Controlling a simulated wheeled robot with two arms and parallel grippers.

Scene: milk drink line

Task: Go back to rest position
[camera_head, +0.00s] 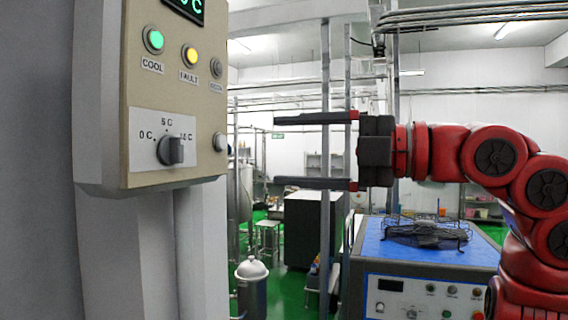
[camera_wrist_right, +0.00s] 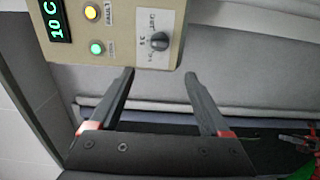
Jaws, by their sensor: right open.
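My right gripper (camera_head: 315,150) is open and empty, its two dark fingers spread wide and pointing left toward the control box (camera_head: 165,90). A clear gap lies between the fingertips and the box in the head view. The box has a green COOL light, a yellow FAULT light and a dark dial (camera_head: 171,150) turned toward the right-hand mark. In the right wrist view, the open gripper (camera_wrist_right: 158,85) has its fingertips just below the box (camera_wrist_right: 125,50), and the dial (camera_wrist_right: 158,41) shows between and beyond them. The display reads 10 C there. My left gripper is not in view.
A blue-topped machine (camera_head: 375,245) with a black wire rack (camera_head: 425,234) on it stands below my right arm. A metal post (camera_head: 325,220) rises behind the gripper. A lidded silver can (camera_head: 251,285) stands on the green floor. A dark cabinet (camera_head: 305,228) is farther back.

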